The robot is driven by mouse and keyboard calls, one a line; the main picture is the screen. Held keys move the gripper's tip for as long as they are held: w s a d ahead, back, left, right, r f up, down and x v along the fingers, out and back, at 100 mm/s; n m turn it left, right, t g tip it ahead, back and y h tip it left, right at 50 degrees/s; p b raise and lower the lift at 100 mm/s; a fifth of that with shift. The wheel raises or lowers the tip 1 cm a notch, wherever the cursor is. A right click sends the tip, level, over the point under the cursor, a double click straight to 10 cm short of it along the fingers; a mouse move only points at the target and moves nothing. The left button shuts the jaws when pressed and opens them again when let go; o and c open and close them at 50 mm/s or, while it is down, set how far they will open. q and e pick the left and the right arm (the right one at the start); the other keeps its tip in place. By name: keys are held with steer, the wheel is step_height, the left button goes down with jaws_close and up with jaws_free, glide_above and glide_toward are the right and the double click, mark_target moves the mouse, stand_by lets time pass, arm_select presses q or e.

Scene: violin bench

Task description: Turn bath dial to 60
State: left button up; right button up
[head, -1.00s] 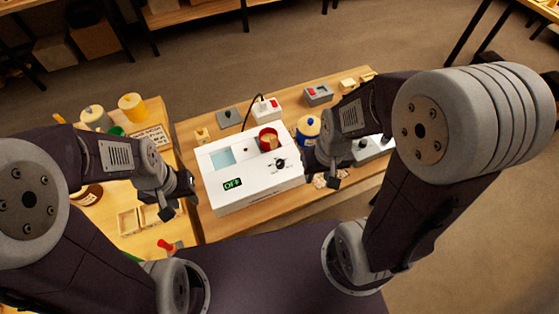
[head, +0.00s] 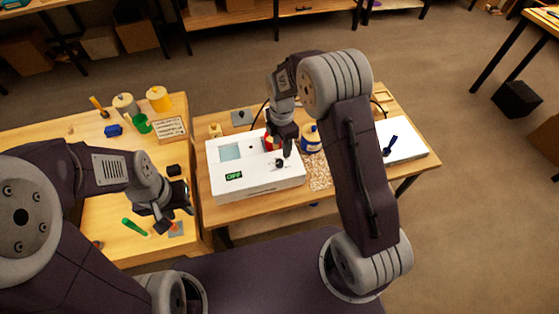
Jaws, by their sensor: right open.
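The bath is a white box (head: 255,184) on the wooden bench, with a pale blue-grey window in its top and a display (head: 234,175) that reads OFF. The black dial (head: 279,162) sits on the right part of its top; its setting is too small to read. My right gripper (head: 284,152) is open just above the dial, pointing down; I cannot tell whether its fingers touch it.
A blue-lidded jar (head: 310,138) stands right of the bath, close to my right arm. A white board with a blue tool (head: 390,146) lies at the bench's right end. The left table holds a green cup (head: 142,123), a yellow pot (head: 158,98) and a green stick (head: 135,227).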

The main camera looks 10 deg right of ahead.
steer(key=shift+w+a+f, duration=0.4)
steer(key=shift+w+f, duration=0.15)
steer(key=p, duration=0.1)
glide_above(280, 162)
step_height(280, 162, down, 4)
steer(key=shift+s+d+f, duration=0.1)
steer(key=shift+f, duration=0.1)
steer(key=f, duration=0.4)
steer(key=shift+w+p, duration=0.3)
arm_select(q)
steer(key=shift+w+a+r, duration=0.2)
steer(key=shift+w+r, duration=0.15)
steer(key=shift+r, duration=0.4)
arm_select(e)
steer(key=shift+s+r, duration=0.1)
steer(key=c, duration=0.4)
jaws_close()
